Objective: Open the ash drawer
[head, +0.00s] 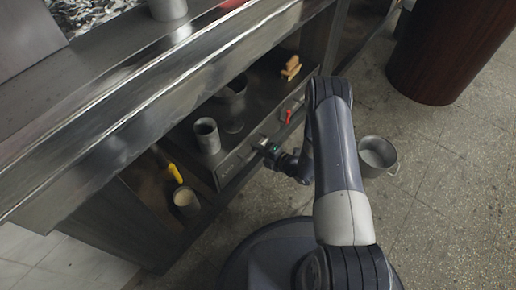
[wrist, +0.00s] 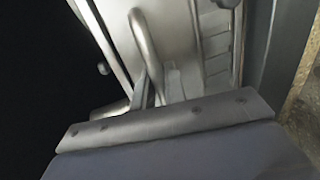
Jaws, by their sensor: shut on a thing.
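The ash drawer (head: 233,166) is a low grey metal front under the open shelf of the grill counter in the head view. In the wrist view, its metal front (wrist: 180,40) has slots at the right. A curved bar handle (wrist: 142,40) stands out from that front, and its lower end runs behind the gripper's edge. My gripper (head: 264,146) is at the drawer front, shut on the handle. The fingertips are small in the head view and mostly hidden in the wrist view. I cannot tell whether the drawer stands slightly out.
A yellow-handled tool (head: 174,172) and a filled cup (head: 186,199) are at the left. A metal pot (head: 378,154) stands on the floor, right of my arm.

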